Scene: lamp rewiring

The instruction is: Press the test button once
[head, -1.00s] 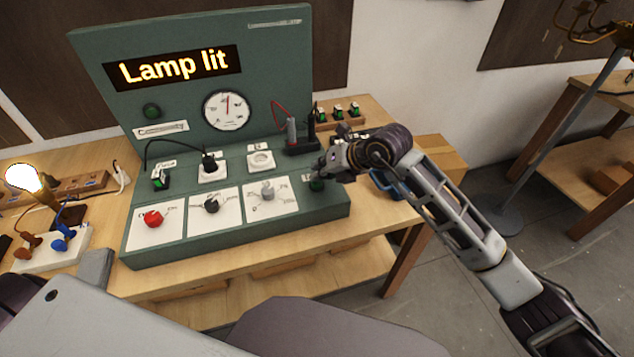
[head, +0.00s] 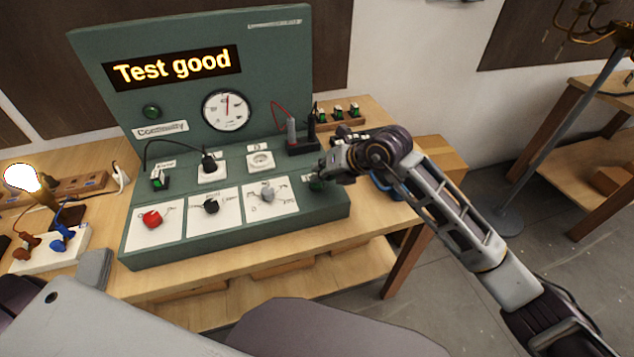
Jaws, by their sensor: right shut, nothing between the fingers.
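The green test panel (head: 290,62) stands on the wooden bench. Its display (head: 172,69) reads "Test good" in lit letters. The test button (head: 316,184), dark green, sits at the right end of the panel's sloped front. My right gripper (head: 326,170) is shut and empty, its fingertips right at the button and partly covering it. I cannot tell whether they touch. A lit lamp bulb (head: 22,178) glows at the far left. My left gripper is not in view.
Red (head: 152,219), black (head: 211,206) and grey (head: 267,194) knobs sit on white plates left of the button. A black plug (head: 209,163) with a cable and probes in a black holder (head: 303,146) stand behind. A round gauge (head: 226,110) is on the upright face.

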